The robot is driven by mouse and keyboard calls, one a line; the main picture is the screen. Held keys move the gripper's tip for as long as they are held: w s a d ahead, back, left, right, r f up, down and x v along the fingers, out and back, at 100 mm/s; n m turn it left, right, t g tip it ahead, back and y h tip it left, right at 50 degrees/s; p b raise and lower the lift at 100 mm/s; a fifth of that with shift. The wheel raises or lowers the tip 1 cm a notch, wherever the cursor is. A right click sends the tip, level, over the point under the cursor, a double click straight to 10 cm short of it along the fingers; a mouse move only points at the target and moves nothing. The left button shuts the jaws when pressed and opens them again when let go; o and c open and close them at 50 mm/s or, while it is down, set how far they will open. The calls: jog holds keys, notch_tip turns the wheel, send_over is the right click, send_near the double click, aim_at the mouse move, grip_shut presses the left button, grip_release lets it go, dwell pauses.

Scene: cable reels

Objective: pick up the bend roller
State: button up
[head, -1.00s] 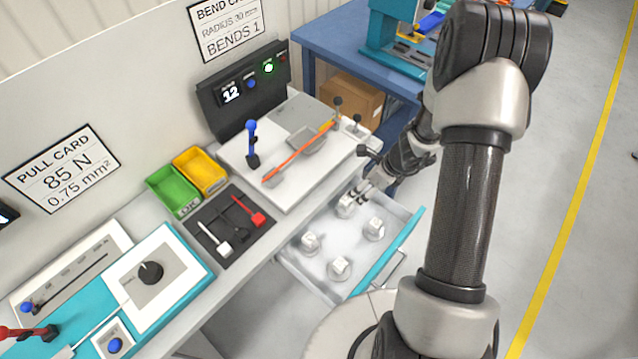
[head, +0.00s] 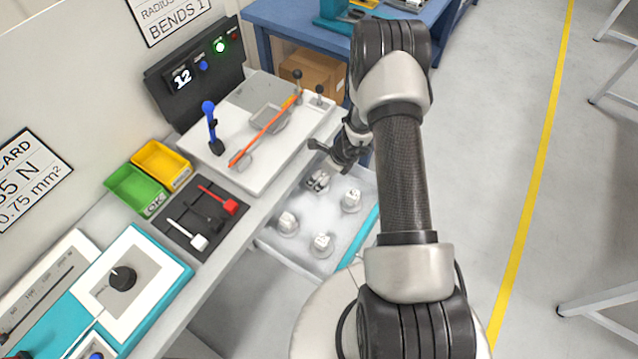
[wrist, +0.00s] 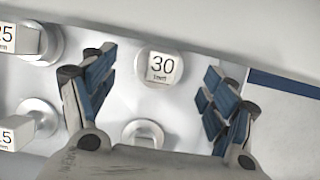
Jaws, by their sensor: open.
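In the wrist view, a bend roller marked 30 mm (wrist: 160,68) stands between my open fingers (wrist: 162,72), with clear space on both sides. Another roller (wrist: 143,132), with its label hidden, is partly covered by my gripper's body. A roller whose label ends in 25 (wrist: 28,40) and one ending in 15 (wrist: 36,122) stand to the left. In the head view, my gripper (head: 322,179) is low over the back of the open drawer (head: 262,240), close to the rear roller. Three other rollers show there: right (head: 351,201), left (head: 287,223) and front (head: 322,245).
The bench with the bending plate (head: 245,165) and its orange strip stands beside the drawer. A dark tool mat (head: 185,235), a green bin (head: 135,190) and a yellow bin (head: 162,165) lie on it. My arm covers the drawer's right side. Open floor (head: 500,130) is on the right.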

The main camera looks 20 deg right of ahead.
aim_at(327, 185)
jog(key=x, duration=0.2)
jog(key=b+x, duration=0.1)
jog(key=x, duration=0.1)
jog(key=shift+d+f, duration=0.15)
jog(key=shift+f, duration=0.15)
jog(key=shift+c, duration=0.2)
jog(key=c, duration=1.2)
jog(key=shift+r, duration=0.15)
jog(key=shift+c, duration=0.2)
jog(key=shift+r, duration=0.25)
jog(key=s+d, duration=0.2)
jog(key=s, duration=0.1)
jog(key=shift+s+d+r, duration=0.2)
jog(key=shift+s+d, duration=0.05)
jog(key=shift+s, duration=0.05)
notch_tip(327, 185, up, 14)
jog(key=p, duration=0.5)
jog(key=shift+w+a, duration=0.15)
